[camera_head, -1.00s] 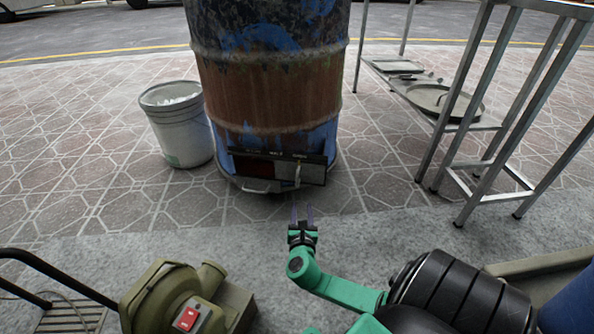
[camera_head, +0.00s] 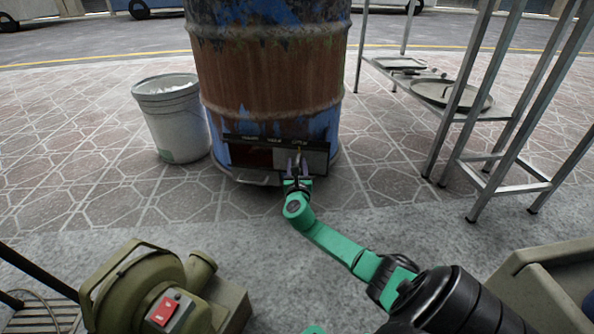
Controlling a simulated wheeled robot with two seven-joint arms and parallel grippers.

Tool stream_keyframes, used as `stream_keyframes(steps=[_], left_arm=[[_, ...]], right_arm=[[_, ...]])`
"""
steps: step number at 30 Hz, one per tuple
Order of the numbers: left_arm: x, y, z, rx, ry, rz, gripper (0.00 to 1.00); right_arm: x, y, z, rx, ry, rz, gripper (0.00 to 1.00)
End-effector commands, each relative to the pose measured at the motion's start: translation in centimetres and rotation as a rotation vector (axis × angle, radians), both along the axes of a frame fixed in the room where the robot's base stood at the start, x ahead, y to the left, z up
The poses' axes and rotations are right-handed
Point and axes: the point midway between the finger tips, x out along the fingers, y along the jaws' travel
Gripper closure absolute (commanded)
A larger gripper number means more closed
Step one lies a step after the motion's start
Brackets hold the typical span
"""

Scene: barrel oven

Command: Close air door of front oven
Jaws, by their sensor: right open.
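The front oven is a rusty, blue-painted barrel (camera_head: 272,80) standing upright on the paving. Low on its front is a black frame with a dark reddish opening (camera_head: 250,155) on its left side. A grey air door panel (camera_head: 315,161) covers the frame's right side. My right gripper (camera_head: 298,168) is in front of the panel's left part, with its two fingers apart and pointing at the barrel. The fingers overlap the door's handle area, so I cannot tell whether they touch it. My left gripper is not in view.
A white bucket (camera_head: 172,120) stands left of the barrel. A metal rack (camera_head: 480,120) with trays stands at the right. An olive blower (camera_head: 145,290) with a red switch is at the front left. The paving before the barrel is clear.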

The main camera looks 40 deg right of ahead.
Motion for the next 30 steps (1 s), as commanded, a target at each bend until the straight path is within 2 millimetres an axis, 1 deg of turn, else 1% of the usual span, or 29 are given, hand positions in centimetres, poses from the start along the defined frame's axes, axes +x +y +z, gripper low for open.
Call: stream_keyframes(steps=[4, 5, 6, 8, 30], left_arm=[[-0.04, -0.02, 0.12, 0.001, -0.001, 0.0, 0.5], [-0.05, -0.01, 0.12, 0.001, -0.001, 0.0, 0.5], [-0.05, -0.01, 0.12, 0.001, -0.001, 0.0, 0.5], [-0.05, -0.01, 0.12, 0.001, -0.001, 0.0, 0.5], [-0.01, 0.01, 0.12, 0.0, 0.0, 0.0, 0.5]], right_arm=[[-0.03, 0.0, 0.1, 0.0, 0.0, 0.0, 0.55], [-0.03, 0.0, 0.09, 0.0, 0.0, 0.0, 0.63], [-0.03, 0.01, 0.09, 0.0, 0.0, 0.0, 0.78], [-0.04, 0.02, 0.09, 0.0, 0.0, 0.0, 1.0], [-0.04, 0.03, 0.17, -0.002, -0.002, 0.0, 1.0]])
